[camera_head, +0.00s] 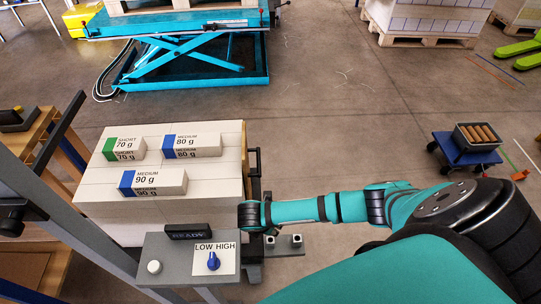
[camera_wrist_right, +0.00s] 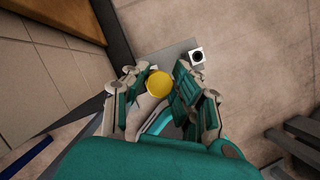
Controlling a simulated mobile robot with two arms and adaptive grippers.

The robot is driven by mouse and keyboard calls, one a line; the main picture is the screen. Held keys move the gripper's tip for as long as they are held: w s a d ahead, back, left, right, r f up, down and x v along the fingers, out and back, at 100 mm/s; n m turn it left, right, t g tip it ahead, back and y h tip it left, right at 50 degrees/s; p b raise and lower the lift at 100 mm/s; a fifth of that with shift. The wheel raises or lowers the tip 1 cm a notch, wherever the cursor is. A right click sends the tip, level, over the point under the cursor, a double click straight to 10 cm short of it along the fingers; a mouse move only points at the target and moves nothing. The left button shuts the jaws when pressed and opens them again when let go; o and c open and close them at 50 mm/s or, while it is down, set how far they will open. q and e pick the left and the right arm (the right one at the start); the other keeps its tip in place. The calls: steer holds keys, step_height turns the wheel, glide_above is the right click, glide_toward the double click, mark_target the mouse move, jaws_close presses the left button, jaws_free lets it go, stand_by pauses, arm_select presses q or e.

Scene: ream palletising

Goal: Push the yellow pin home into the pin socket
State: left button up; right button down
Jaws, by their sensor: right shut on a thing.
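In the right wrist view, the yellow pin (camera_wrist_right: 158,83) shows its round yellow end between the fingers of my right gripper (camera_wrist_right: 160,90), which is shut on it. A white square with a round dark hole (camera_wrist_right: 197,56), which looks like the pin socket, lies on a grey plate just beyond the right-hand finger, apart from the yellow end. Whatever is under the pin is hidden. In the head view my right arm reaches in from the right to beside the control panel; its fingers and the pin are hidden there. My left gripper is not in view.
A grey control panel (camera_head: 190,262) with a blue knob (camera_head: 213,261) stands close to my right wrist. A stack of white reams (camera_head: 110,195) carries labelled blocks, including the MEDIUM 90 g block (camera_head: 153,182). A blue cart (camera_head: 463,150) and blue lift table (camera_head: 190,75) stand farther off.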

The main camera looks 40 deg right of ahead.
step_height(320, 180, down, 2)
steer(key=shift+f+b, duration=0.25)
steer(key=shift+b, duration=0.35)
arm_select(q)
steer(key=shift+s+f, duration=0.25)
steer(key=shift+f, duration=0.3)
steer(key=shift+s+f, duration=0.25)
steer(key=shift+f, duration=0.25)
arm_select(e)
steer(key=shift+f, duration=0.35)
arm_select(q)
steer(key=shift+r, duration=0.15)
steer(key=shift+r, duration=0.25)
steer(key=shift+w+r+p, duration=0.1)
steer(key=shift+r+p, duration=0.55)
steer(key=shift+p, duration=0.2)
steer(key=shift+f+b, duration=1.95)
arm_select(e)
steer(key=shift+f, duration=2.75)
steer(key=c, duration=1)
jaws_free()
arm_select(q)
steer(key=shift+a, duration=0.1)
